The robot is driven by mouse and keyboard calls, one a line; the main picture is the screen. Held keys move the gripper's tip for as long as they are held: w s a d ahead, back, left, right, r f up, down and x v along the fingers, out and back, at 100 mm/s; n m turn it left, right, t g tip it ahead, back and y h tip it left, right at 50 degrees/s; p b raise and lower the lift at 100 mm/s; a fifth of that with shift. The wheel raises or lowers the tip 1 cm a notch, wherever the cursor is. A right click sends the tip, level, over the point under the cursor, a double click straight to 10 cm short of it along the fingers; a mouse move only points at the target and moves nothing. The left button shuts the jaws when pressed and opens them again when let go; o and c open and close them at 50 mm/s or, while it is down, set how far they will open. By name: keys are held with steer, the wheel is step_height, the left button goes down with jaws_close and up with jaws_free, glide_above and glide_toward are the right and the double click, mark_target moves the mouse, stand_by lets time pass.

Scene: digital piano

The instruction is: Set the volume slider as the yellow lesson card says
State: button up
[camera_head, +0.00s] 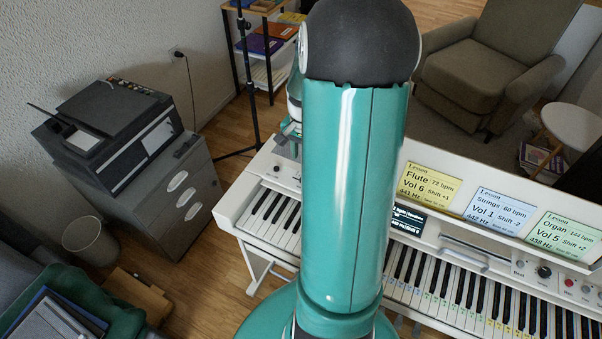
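The yellow lesson card (429,185) stands on the white digital piano (262,170), just right of my arm. It reads Flute, 72 bpm, Vol 6, Shift +1, 441 Hz. I cannot pick out the volume slider for certain; my large teal arm hides the middle of the piano's panel. A dark display (408,219) with light text is partly hidden below the yellow card. My gripper is not clearly visible; only a small teal and white part of my arm shows past the left side of the big link, near the piano's back edge.
A blue card (497,212) reads Strings, Vol 1; a green card (562,238) reads Organ, Vol 5. Knobs (544,272) sit on the right panel. A dark stand (247,75) rises behind the piano's left end. A printer (110,120) on a cabinet stands left; floor between is clear.

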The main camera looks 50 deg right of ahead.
step_height(320, 180, down, 9)
steer(key=shift+f, duration=0.15)
jaws_close()
